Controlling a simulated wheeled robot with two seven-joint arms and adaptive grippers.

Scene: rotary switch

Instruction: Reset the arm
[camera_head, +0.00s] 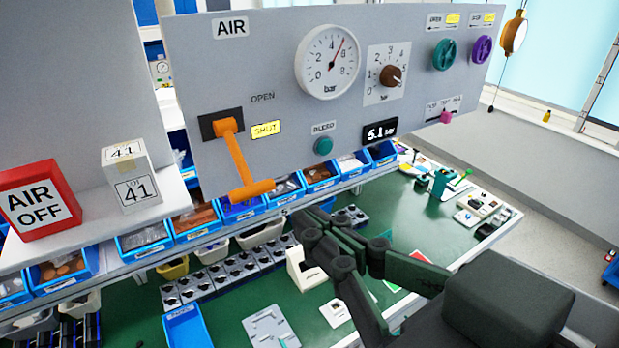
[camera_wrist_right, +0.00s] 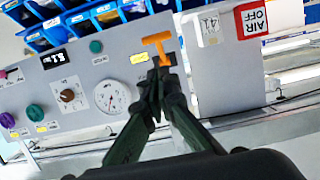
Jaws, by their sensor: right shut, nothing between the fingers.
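The grey AIR panel (camera_head: 220,80) stands across the top of the head view. Its orange lever (camera_head: 240,160) hangs down and slants a little right, next to a yellow SHUT label (camera_head: 266,129). A round gauge (camera_head: 327,62), a brown rotary knob (camera_head: 391,76) and a 5.1 display (camera_head: 381,131) sit to its right. My right gripper (camera_head: 316,222) is shut and empty, below and right of the lever in the head view. In the right wrist view its fingertips (camera_wrist_right: 159,72) overlap the lower part of the orange lever (camera_wrist_right: 158,42); contact cannot be told. My left gripper is not in view.
A red AIR OFF block (camera_head: 40,200) and a white LOT 41 box (camera_head: 131,178) stand on a shelf at left. Blue bins (camera_head: 145,238) line up below the panel. The green bench (camera_head: 285,300) holds several small parts. Teal and purple knobs (camera_head: 444,54) are at the panel's right.

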